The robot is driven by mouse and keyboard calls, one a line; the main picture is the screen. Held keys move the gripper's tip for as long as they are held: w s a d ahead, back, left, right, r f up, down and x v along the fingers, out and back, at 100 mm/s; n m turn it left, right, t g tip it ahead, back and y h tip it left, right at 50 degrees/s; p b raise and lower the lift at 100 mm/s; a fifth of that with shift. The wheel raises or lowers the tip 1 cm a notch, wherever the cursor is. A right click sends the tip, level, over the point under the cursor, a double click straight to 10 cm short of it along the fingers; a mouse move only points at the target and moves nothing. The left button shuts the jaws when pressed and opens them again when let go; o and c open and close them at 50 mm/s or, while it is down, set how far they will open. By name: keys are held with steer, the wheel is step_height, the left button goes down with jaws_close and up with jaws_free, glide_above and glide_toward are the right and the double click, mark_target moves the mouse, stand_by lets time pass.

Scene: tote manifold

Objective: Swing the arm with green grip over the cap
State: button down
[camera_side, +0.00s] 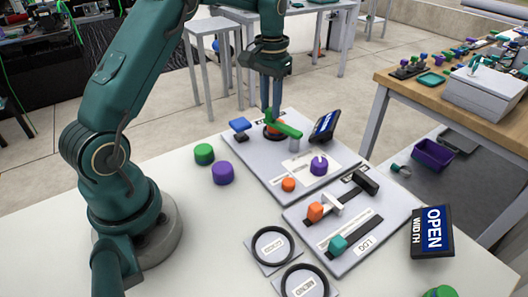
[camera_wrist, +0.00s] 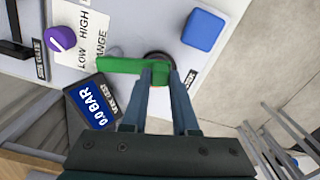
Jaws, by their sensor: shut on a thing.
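The swing arm shows as a green bar (camera_side: 287,129) on the grey panel, near the panel's far side. In the wrist view the green bar (camera_wrist: 122,65) runs left from between my fingers. My gripper (camera_side: 271,110) points down and is shut on the green grip at the bar's end; it also shows in the wrist view (camera_wrist: 160,76). A dark round base with some orange (camera_side: 270,134) lies below the grip. A grey post (camera_side: 294,146) stands under the bar's other end. I cannot tell for certain which part is the cap.
On the same panel are a blue block (camera_side: 240,124), a purple knob (camera_side: 319,166), an orange button (camera_side: 288,184) and a tilted display (camera_side: 325,126) reading 0.0 BAR in the wrist view. A slider panel (camera_side: 352,262) lies in front. Loose green (camera_side: 204,154) and purple (camera_side: 222,173) caps stand left.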

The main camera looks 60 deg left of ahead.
steer(key=shift+w+a+m, duration=0.2)
steer(key=shift+w+m, duration=0.85)
steer(key=shift+m, duration=0.45)
steer(key=shift+w, duration=0.1)
steer(key=c, duration=0.7)
jaws_free()
steer(key=shift+r, duration=0.15)
steer(key=shift+r, duration=2.45)
steer(key=shift+d, duration=0.15)
